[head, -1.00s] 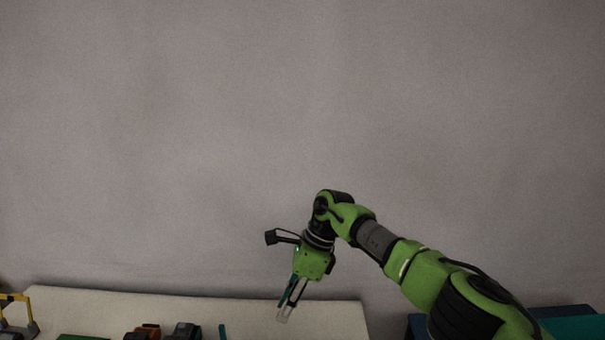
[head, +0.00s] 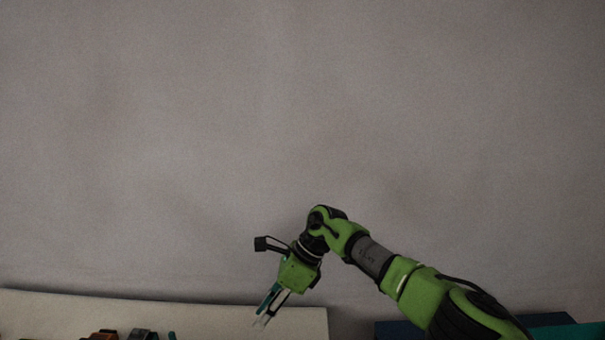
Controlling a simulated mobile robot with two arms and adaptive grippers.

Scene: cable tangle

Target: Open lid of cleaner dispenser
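I cannot make out a cleaner dispenser or its lid in the head view. My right gripper (head: 263,320) points down and left over the right part of the pale table (head: 215,318). Its fingers look close together, but whether they are open or shut is unclear. I see nothing clearly held between them. My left gripper is not in view.
An orange-and-black item (head: 103,335), a dark grey item (head: 143,334) and a small teal piece (head: 172,336) are cut off by the bottom edge. A dark blue container (head: 398,329) lies right of the table. Grey wall fills the background.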

